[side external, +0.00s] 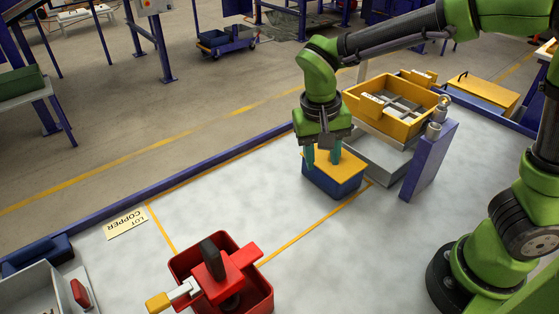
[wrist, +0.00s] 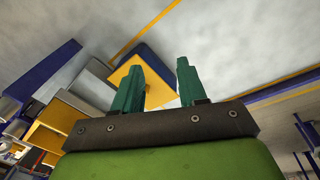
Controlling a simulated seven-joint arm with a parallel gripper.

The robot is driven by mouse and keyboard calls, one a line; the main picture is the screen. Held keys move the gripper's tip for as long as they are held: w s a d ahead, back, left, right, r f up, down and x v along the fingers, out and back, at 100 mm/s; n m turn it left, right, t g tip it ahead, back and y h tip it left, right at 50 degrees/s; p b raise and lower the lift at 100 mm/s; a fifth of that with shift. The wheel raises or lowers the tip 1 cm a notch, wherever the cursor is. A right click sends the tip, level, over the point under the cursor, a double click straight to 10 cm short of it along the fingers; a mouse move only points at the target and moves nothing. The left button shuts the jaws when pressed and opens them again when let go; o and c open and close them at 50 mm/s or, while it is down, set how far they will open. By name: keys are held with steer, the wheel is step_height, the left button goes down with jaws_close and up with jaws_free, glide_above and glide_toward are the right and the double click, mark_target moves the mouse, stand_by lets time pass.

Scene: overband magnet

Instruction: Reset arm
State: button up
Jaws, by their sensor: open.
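My gripper (side external: 322,156) points down with its two teal fingers apart and nothing between them that I can make out. It is over or just at the blue box with a yellow top (side external: 335,178), on the pale table. Whether the fingertips touch the yellow top is unclear. In the wrist view the fingers (wrist: 159,66) spread apart, and the blue box's yellow top (wrist: 157,88) shows behind and between them.
A yellow divided tray (side external: 392,105) stands behind, beside a purple upright panel (side external: 430,160). A red bin (side external: 222,280) with a red-and-yellow device is at the front. A "LOT COPPER" label (side external: 126,223) lies left. The table's middle left is clear.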

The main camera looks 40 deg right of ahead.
steer(key=s+d+r+n+t+y, duration=0.2)
steer(key=s+d+r+t+y, duration=0.1)
steer(key=s+d+r+t, duration=0.4)
steer(key=s+r, duration=0.2)
steer(key=s, duration=0.1)
steer(key=shift+y, duration=0.3)
steer(key=shift+f, duration=0.3)
steer(key=c, duration=0.5)
steer(key=w+d+f+g, duration=0.1)
steer(key=w+f+g, duration=0.1)
steer(key=w, duration=0.3)
steer(key=w+d+f+m+g+h, duration=0.1)
steer(key=w+d+f+g, duration=0.1)
steer(key=w, duration=0.3)
steer(key=w+d+f+g, duration=0.1)
steer(key=w+f+g, duration=0.1)
steer(key=w, duration=0.3)
steer(key=shift+w+d+f+m+g+h, duration=0.3)
steer(key=shift+w+f+g+h, duration=0.1)
steer(key=shift+f, duration=0.1)
jaws_close()
steer(key=shift+w+d+f, duration=0.1)
steer(key=shift+f, duration=2.7)
